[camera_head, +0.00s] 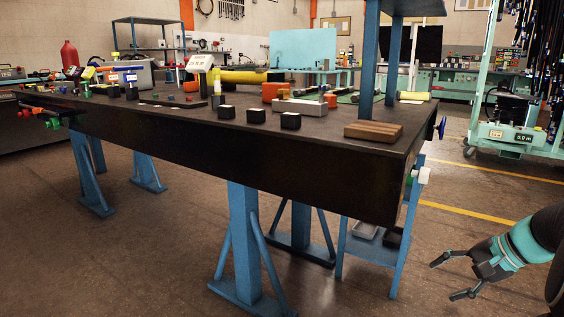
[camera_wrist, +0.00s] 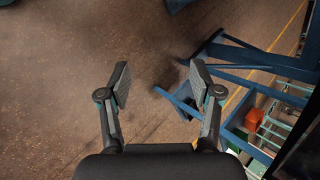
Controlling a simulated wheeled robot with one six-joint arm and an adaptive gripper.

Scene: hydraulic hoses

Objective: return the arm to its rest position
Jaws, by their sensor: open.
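My gripper (camera_head: 449,277) is at the lower right of the head view, to the right of the workbench and below the level of its top. Its two dark fingers are spread apart with nothing between them. In the wrist view my gripper (camera_wrist: 159,88) is also open and empty over bare brown floor. The teal-banded end of my arm runs off the right edge of the head view; the rest of the arm is hidden.
A dark workbench (camera_head: 300,170) on blue legs carries black blocks, a wooden block (camera_head: 373,131) and other small items. Blue leg framing (camera_wrist: 262,60) shows right of my gripper in the wrist view. A teal wheeled stand (camera_head: 505,134) is behind. Floor around the gripper is clear.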

